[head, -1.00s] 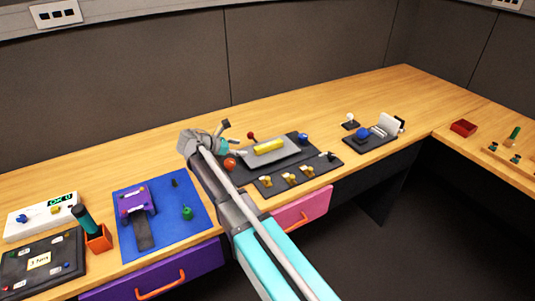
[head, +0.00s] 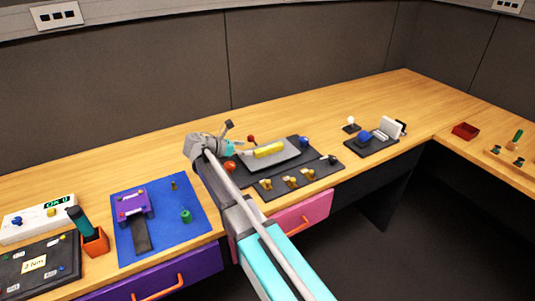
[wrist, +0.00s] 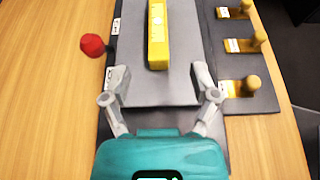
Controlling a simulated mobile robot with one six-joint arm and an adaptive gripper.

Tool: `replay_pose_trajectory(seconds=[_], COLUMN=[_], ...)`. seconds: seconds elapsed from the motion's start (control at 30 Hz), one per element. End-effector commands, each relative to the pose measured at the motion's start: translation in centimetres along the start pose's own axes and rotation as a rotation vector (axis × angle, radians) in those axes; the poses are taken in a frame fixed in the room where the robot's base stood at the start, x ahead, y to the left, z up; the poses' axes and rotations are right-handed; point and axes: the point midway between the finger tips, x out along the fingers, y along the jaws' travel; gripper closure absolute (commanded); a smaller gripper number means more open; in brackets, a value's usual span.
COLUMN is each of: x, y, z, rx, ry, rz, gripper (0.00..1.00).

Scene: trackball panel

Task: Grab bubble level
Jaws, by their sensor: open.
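The bubble level is a yellow bar (head: 269,150) lying on a grey plate (head: 287,157) in the head view. In the wrist view the yellow bar (wrist: 158,38) lies lengthwise along the grey plate (wrist: 180,88), ahead of my gripper. My gripper (wrist: 163,88) is open and empty, its two fingers spread over the near end of the plate to either side of the bar's line. The bar's near end is a little beyond the fingertips. In the head view my gripper (head: 237,148) is just left of the bar, partly hidden by my arm.
A red knob (wrist: 92,45) stands just left of the plate in the wrist view. Several yellow knobs (wrist: 252,84) stand along the right side. In the head view, a blue ball (head: 304,141) is behind the plate's right end. Bare wooden desk (head: 330,105) lies behind the panel.

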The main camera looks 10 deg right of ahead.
Motion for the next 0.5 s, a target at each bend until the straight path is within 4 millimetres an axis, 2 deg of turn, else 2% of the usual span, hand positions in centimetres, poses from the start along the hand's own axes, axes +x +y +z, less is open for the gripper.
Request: replay_pose_trajectory(seconds=[0.03,0.2,0.5], x=[1.0,3.3,4.6], y=[0.0,0.0,0.0], z=[-0.3,-0.2,0.0], rx=[0.001,0.000,0.000], ry=[0.000,0.000,0.000], rz=[-0.002,-0.001,-0.001], gripper=[0.23,0.23,0.23])
